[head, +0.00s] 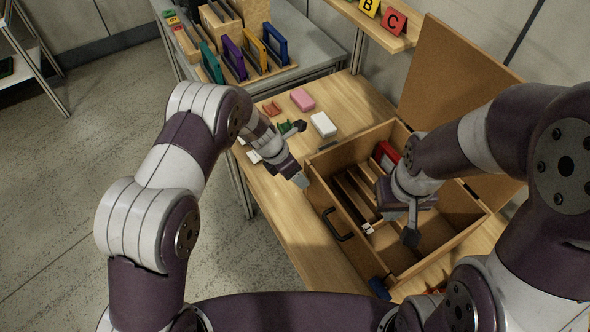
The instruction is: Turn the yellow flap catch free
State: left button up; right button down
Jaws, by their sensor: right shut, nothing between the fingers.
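I cannot make out a yellow flap catch. An open wooden box (318,192) with inner dividers stands on the wooden table, with a dark handle (338,225) on its near left wall. A red object (386,155) lies inside, partly hidden by my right arm. My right gripper (411,236) points down over the box's right part, shut and empty. My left gripper (301,180) is by the box's left corner; its finger gap is not clear.
Pink (302,99) and white (323,125) blocks lie on the table behind the box. A brown panel (455,90) stands upright behind it. A rack of coloured frames (240,60) is at the back left. A blue item (380,288) lies at the box's near edge.

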pick_arm(q)
jog(key=shift+w+a+f+n+g+h+b, duration=0.1)
jog(key=shift+w+n+g+h+b, duration=0.1)
jog(key=shift+g+h+b, duration=0.45)
jog(key=shift+w+a+f+n+g+h+b, duration=0.1)
jog(key=shift+w+n+g+h+b, duration=0.2)
jog(key=shift+g+b, duration=0.6)
jog(key=shift+w+a+f+n+g+h+b, duration=0.1)
jog(key=shift+g+h+b, duration=0.45)
jog(key=shift+g+b, duration=0.25)
jog(key=shift+r, duration=0.1)
jog(key=o, duration=1)
jog(key=shift+o, duration=0.2)
jog(key=b+v, duration=0.3)
jog(key=v, duration=0.9)
jog(key=shift+a+r, duration=0.2)
jog(key=shift+a, duration=0.05)
